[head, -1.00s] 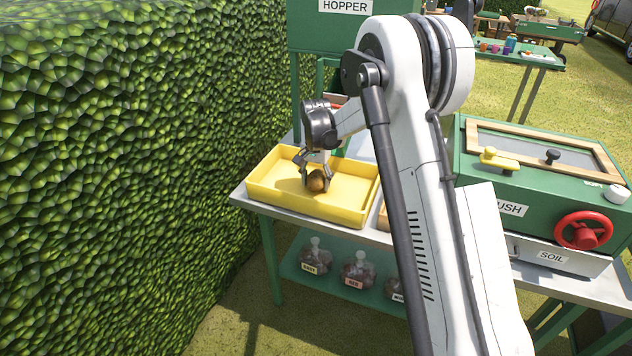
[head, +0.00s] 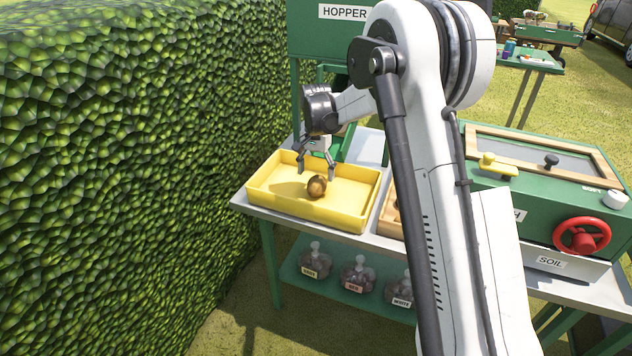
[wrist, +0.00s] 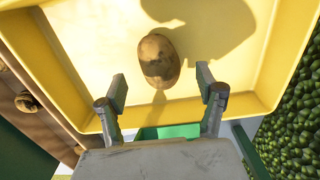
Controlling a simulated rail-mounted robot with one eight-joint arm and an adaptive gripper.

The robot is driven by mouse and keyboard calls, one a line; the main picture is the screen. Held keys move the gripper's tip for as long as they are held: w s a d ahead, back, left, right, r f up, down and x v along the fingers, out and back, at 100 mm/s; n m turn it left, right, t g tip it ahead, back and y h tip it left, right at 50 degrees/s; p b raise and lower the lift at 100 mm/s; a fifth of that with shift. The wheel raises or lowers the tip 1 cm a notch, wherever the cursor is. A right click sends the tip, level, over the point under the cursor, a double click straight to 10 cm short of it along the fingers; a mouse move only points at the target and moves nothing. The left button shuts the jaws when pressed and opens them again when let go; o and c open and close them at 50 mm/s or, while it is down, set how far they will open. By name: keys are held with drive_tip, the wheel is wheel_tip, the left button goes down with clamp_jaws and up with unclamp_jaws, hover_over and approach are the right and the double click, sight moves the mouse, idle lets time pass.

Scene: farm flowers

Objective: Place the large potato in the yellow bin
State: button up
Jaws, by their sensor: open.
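A brown potato (head: 317,187) lies on the floor of the yellow bin (head: 345,214), near its middle. The potato also shows in the wrist view (wrist: 160,61), lying beyond my fingertips. My gripper (head: 316,166) is open and empty above the bin, a little up from the potato and apart from it. In the wrist view my two fingers (wrist: 162,92) are spread wide with nothing between them.
A wooden tray (head: 392,216) stands right of the bin, mostly hidden by my arm; the wrist view shows potatoes (wrist: 27,102) in it. A green box with a red wheel (head: 581,235) stands further right. A tall hedge (head: 120,150) borders the left. Bagged jars (head: 357,277) sit on the lower shelf.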

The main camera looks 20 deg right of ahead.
sight(316, 177)
wheel_tip(316, 177, up, 6)
drive_tip(key=shift+s+r, duration=0.15)
drive_tip(key=shift+r, duration=0.2)
drive_tip(key=s+r+n+t, duration=0.35)
drive_tip(key=s+r, duration=1.05)
drive_tip(key=s, duration=0.5)
drive_tip(key=s+f+n+t, duration=0.1)
drive_tip(key=s+n+t, duration=0.1)
drive_tip(key=s, duration=0.9)
drive_tip(key=s+a+f+n+t, duration=0.1)
drive_tip(key=s+f+n, duration=0.1)
drive_tip(key=s, duration=0.8)
drive_tip(key=shift+s+a+f+t, duration=0.15)
drive_tip(key=shift+s+f+t, duration=0.15)
drive_tip(key=shift+s+t, duration=0.1)
